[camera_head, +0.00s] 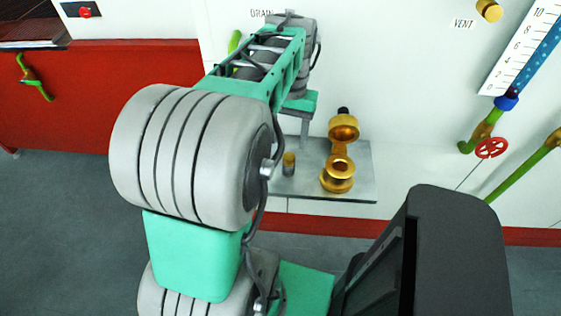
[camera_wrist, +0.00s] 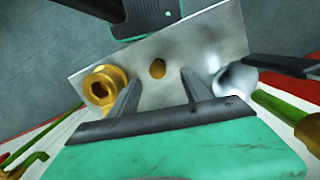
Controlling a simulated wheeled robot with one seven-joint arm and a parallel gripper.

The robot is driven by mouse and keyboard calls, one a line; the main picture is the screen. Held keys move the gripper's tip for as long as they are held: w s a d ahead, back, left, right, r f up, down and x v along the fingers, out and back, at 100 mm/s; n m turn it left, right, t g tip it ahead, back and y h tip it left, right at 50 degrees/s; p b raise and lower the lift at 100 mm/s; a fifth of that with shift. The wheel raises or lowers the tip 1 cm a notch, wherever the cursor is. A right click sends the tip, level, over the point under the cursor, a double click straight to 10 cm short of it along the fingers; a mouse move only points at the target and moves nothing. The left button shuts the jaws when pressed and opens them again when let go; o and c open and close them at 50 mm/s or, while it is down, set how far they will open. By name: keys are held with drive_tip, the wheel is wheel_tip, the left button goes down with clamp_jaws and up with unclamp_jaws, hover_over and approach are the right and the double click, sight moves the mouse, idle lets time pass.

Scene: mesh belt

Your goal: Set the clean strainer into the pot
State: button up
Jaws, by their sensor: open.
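A small upright brass cylinder, seemingly the strainer (camera_head: 289,164), stands on the grey metal shelf (camera_head: 358,186). It also shows in the wrist view (camera_wrist: 157,68). To its right in the head view is the brass pot (camera_head: 338,178), with a round opening on top and a taller brass part behind it. The pot (camera_wrist: 104,89) is at the left in the wrist view. My gripper (camera_wrist: 160,79) is open and empty; the small cylinder shows between its fingers, just beyond the tips, and contact is not visible. In the head view my arm hides most of the gripper.
A shiny round metal thing (camera_wrist: 236,79) sits at the right of the shelf in the wrist view. A red handwheel (camera_head: 491,148) and green pipes are on the wall at the right. The shelf has bare room around the cylinder.

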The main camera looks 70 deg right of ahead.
sight(289, 156)
drive_tip(key=f, duration=0.5)
drive_tip(key=shift+s+a+f+p, duration=0.2)
drive_tip(key=shift+s+f+p, duration=0.1)
drive_tip(key=shift+f+p, duration=0.1)
clamp_jaws()
idle(1.0)
